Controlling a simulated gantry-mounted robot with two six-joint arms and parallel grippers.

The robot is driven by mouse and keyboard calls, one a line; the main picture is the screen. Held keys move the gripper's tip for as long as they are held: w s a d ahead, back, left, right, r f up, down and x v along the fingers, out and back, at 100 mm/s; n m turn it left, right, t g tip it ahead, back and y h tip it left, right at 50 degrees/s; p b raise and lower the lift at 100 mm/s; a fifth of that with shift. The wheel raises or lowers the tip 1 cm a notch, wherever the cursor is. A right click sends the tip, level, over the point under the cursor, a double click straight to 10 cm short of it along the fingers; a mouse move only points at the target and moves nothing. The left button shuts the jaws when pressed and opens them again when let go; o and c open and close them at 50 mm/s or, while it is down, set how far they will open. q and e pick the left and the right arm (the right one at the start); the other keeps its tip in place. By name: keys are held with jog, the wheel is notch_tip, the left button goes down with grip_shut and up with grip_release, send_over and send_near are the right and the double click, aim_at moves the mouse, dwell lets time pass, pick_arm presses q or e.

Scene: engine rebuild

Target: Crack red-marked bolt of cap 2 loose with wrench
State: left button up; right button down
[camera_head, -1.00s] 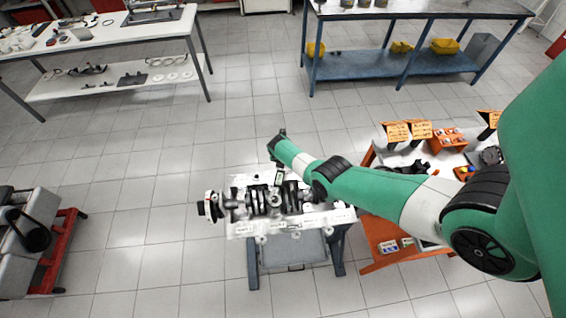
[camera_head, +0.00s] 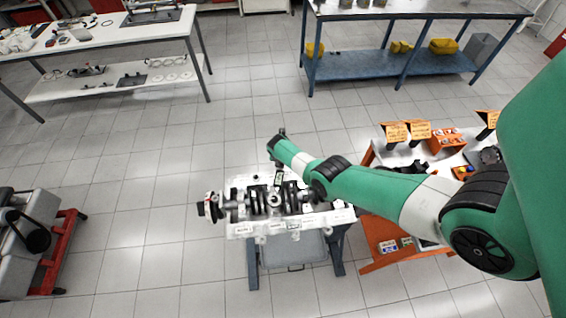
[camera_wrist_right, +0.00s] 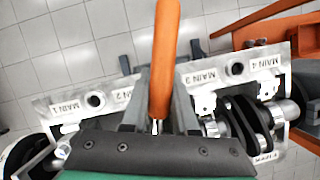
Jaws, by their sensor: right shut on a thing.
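The engine block (camera_head: 240,230) sits on a stand, with the dark crankshaft (camera_head: 258,200) lying across its top. In the right wrist view the block's label strip (camera_wrist_right: 105,99) reads MAIN 1, MAIN 2, MAIN 3 and MAIN 4. My right gripper (camera_wrist_right: 158,118) is shut on the orange-handled wrench (camera_wrist_right: 166,55), over the area between the MAIN 2 and MAIN 3 labels. The wrench's working end, cap 2 and the red-marked bolt are hidden behind the gripper. In the head view my right wrist is above the rear of the block. My left gripper is not in view.
An orange cart (camera_head: 385,262) with parts and small signs stands right of the block. A red-framed stand (camera_head: 62,245) is at the left. A white bench (camera_head: 110,40) and a blue-shelved table (camera_head: 430,66) stand at the back. Open floor lies between them.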

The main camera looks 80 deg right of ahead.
jog(key=shift+r+p, duration=1.05)
jog(key=shift+p, duration=0.05)
dwell(2.5)
jog(key=shift+r+p, duration=1.5)
jog(key=shift+r, duration=0.05)
